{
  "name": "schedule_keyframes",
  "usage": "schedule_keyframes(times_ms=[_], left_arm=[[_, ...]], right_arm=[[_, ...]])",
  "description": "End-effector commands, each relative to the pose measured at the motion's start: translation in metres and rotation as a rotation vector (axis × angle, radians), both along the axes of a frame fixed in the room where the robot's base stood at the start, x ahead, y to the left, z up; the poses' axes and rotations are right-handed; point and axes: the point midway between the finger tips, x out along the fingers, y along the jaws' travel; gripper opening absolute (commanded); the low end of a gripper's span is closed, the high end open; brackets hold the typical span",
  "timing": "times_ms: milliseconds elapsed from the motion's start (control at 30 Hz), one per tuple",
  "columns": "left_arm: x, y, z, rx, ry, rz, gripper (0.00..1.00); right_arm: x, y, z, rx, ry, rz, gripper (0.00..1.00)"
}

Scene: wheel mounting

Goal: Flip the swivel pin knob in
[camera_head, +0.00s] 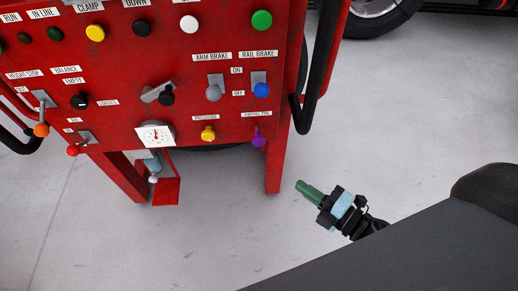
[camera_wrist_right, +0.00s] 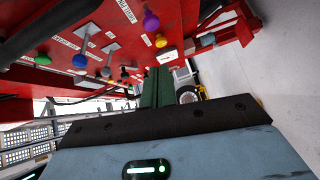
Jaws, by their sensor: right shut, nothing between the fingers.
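The swivel pin knob is a small purple knob (camera_head: 258,138) at the lower right corner of the red control panel, under a white label. It also shows at the top of the right wrist view (camera_wrist_right: 151,21). My right gripper (camera_head: 300,186) has green fingers and is shut and empty. It is below and to the right of the purple knob, apart from it and from the panel. In the right wrist view its green fingers (camera_wrist_right: 157,84) lie together, pointing toward the panel's underside. My left gripper is out of view.
The blue rail brake knob (camera_head: 261,90) is just above the purple knob, and the yellow pressure knob (camera_head: 208,134) is left of it. A black curved handle (camera_head: 309,95) runs along the panel's right side. A panel leg (camera_head: 273,176) stands below.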

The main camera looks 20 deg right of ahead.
Motion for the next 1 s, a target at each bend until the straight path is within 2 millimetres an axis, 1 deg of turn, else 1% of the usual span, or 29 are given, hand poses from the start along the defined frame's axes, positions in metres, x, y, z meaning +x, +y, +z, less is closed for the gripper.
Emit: schedule_keyframes(times_ms=[33, 200, 533, 667, 767, 1000], left_arm=[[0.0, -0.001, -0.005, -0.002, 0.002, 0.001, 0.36], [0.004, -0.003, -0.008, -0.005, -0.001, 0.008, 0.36], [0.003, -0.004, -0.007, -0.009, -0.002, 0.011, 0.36], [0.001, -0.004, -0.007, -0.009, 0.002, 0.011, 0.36], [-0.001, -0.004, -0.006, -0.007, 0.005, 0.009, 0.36], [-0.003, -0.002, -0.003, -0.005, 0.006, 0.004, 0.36]], right_arm=[[0.004, 0.001, -0.003, -0.033, -0.029, 0.022, 0.0], [0.011, 0.003, 0.002, -0.087, -0.082, 0.058, 0.0], [0.012, 0.003, 0.003, -0.089, -0.085, 0.06, 0.0], [0.016, 0.006, 0.004, -0.089, -0.086, 0.06, 0.0], [0.026, 0.012, 0.004, -0.088, -0.087, 0.06, 0.0], [0.061, 0.032, 0.003, -0.089, -0.089, 0.059, 0.0]])
